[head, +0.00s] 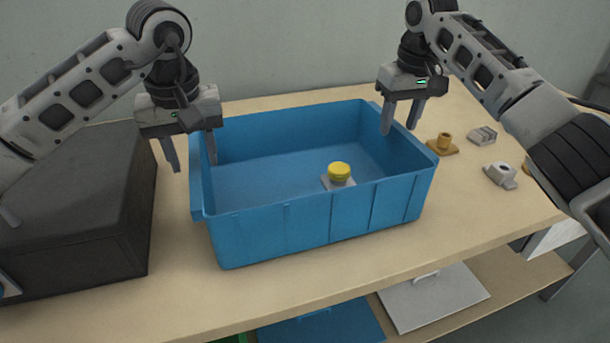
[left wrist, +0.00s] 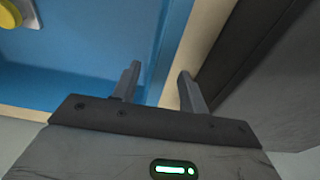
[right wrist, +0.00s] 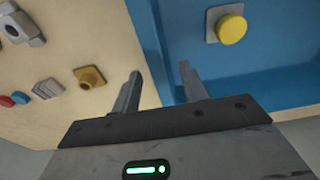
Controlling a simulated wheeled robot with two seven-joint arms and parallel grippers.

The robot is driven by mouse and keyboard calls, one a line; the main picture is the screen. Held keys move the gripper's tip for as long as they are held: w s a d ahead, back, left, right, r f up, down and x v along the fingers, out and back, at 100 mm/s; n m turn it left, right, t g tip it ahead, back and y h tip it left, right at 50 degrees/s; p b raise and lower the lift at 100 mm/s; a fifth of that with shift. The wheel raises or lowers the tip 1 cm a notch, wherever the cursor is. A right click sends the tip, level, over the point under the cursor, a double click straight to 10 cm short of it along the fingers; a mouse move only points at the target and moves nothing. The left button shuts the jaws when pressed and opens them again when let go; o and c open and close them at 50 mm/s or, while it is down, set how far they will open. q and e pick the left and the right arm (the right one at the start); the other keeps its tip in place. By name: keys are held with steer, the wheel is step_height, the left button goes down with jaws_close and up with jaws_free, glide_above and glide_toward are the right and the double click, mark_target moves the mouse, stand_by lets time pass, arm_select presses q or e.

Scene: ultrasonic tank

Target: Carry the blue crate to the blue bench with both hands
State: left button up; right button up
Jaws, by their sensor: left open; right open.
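The blue crate (head: 320,222) stands upright on the light wooden bench top. Inside it lies a grey piece with a yellow round top (head: 339,172), which also shows in the right wrist view (right wrist: 231,28). My left gripper (head: 192,160) is open at the crate's left wall, its fingers apart on either side of the rim. In the left wrist view the crate wall (left wrist: 165,40) runs between the fingers. My right gripper (head: 402,120) is open at the crate's right wall, with one finger inside and one outside. I cannot tell whether either gripper touches the wall. No blue bench can be made out.
A dark grey box (head: 70,215) stands close to the crate's left. Several small parts, including a brass-coloured one (head: 443,144) and a grey one (head: 502,175), lie to its right. The bench top (head: 480,225) is clear at front right. A lower shelf (head: 520,280) holds flat panels.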

mark_target(195, 162)
arm_select(q)
steer(key=shift+w+f, duration=0.2)
steer(key=shift+f, duration=1.4)
arm_select(e)
steer(key=shift+w+f, duration=0.2)
steer(key=shift+f, duration=1.4)
arm_select(q)
jaws_close()
arm_select(e)
jaws_close()
arm_select(q)
steer(key=shift+a+r, duration=0.1)
steer(key=shift+r, duration=0.05)
arm_select(e)
steer(key=shift+r, duration=0.15)
